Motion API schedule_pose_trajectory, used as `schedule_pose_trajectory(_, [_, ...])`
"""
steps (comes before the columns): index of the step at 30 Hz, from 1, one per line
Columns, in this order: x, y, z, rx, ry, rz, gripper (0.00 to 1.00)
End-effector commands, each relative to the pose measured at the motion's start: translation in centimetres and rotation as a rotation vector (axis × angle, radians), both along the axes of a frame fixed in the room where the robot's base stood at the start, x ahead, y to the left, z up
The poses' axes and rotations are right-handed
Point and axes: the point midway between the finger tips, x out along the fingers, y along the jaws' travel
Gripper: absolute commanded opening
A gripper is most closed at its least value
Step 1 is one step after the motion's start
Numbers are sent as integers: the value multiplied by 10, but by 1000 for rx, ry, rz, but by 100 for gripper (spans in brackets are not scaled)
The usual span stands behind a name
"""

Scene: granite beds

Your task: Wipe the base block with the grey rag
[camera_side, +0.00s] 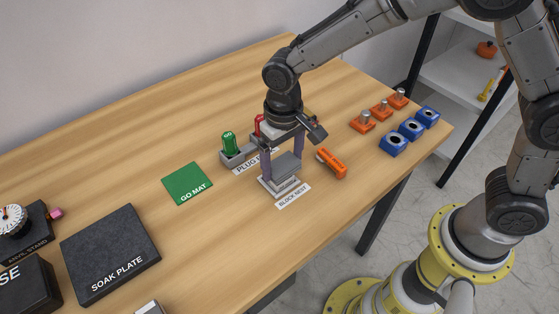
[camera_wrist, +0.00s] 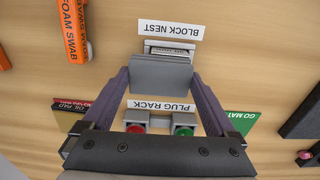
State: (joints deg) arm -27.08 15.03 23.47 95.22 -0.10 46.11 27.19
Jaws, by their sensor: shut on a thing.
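My gripper (camera_side: 283,170) is shut on a flat grey piece, the grey rag (camera_side: 287,162), which spans the gap between its two fingers. In the wrist view the grey rag (camera_wrist: 160,73) sits level between the fingertips. A silvery base block (camera_side: 281,186) lies in the block nest, just below the rag. In the wrist view only a strip of the base block (camera_wrist: 172,47) shows past the rag, beside the BLOCK NEST label. The rag hides the rest. I cannot tell whether rag and block touch.
An orange foam swab (camera_side: 331,163) lies close to the right of the nest. The plug rack (camera_side: 238,158) with a green and a red plug stands behind. The green mat (camera_side: 187,183) and dark soak plate (camera_side: 110,253) lie left. Orange and blue holders (camera_side: 393,144) stand right.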

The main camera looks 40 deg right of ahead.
Motion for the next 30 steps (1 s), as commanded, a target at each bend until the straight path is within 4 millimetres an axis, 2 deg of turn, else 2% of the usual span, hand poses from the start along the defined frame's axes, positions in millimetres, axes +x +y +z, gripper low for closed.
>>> schedule_pose_trajectory(11, [-2,23,-5,-2,7,1,40])
schedule_pose_trajectory(16, [-2,18,-5,-2,9,-1,40])
schedule_pose_trajectory(24, [-3,-2,-4,-5,12,-1,40])
schedule_pose_trajectory(30, [-3,2,-4,-6,12,2,40])
